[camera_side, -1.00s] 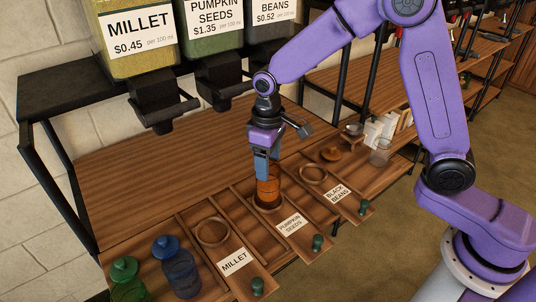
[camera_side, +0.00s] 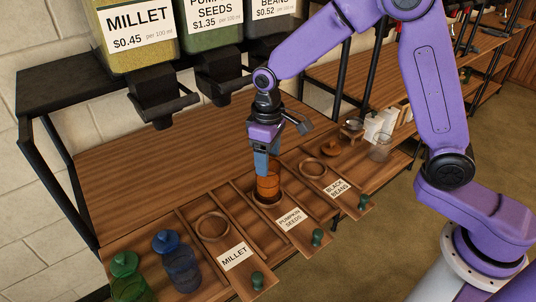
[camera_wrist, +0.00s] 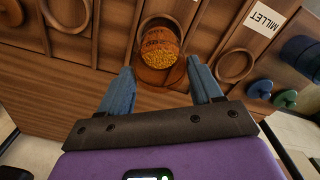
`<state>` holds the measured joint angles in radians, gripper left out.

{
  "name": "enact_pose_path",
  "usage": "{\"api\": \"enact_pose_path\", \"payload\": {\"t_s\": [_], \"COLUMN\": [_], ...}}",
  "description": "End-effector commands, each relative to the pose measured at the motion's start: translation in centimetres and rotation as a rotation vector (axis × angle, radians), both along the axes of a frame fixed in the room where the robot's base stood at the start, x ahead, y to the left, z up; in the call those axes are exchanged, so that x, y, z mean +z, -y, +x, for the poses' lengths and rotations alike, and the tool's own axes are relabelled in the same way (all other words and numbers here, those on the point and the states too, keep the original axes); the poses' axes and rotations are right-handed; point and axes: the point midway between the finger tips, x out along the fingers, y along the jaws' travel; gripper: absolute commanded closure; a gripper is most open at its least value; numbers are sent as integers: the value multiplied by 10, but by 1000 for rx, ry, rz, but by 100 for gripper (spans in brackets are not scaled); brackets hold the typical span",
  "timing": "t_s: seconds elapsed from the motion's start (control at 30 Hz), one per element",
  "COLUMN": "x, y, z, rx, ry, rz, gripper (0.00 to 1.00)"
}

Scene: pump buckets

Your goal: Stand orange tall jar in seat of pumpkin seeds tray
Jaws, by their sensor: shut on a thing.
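The orange tall jar (camera_side: 268,187) is upright, with its base at the ring seat (camera_side: 280,200) of the pumpkin seeds tray (camera_side: 303,235). My gripper (camera_side: 264,169) comes down from above and is shut on the upper part of the jar. In the wrist view the jar (camera_wrist: 160,48) shows yellow-orange grains through its open top, between the blue fingers of my gripper (camera_wrist: 163,75). The fingers hide part of the jar in the side view. I cannot tell whether its base rests fully on the seat.
The millet tray (camera_side: 213,228) is at left and the black beans tray (camera_side: 313,168) at right, both with empty ring seats. A green jar (camera_side: 127,280) and a blue jar (camera_side: 180,268) stand at front left. Dispenser spouts (camera_side: 160,100) hang behind.

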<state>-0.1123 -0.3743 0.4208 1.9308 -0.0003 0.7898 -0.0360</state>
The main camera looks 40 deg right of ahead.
Motion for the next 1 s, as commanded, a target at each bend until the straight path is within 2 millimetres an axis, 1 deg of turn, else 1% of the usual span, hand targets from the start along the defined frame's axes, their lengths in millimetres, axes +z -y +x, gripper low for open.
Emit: {"api": "enact_pose_path", "payload": {"t_s": [0.5,1.0], "x": [-12,-13], "y": [0,0], "z": [0,0], "rx": [0,0], "ry": [1,1], "rz": [0,0], "gripper": [67,67]}}
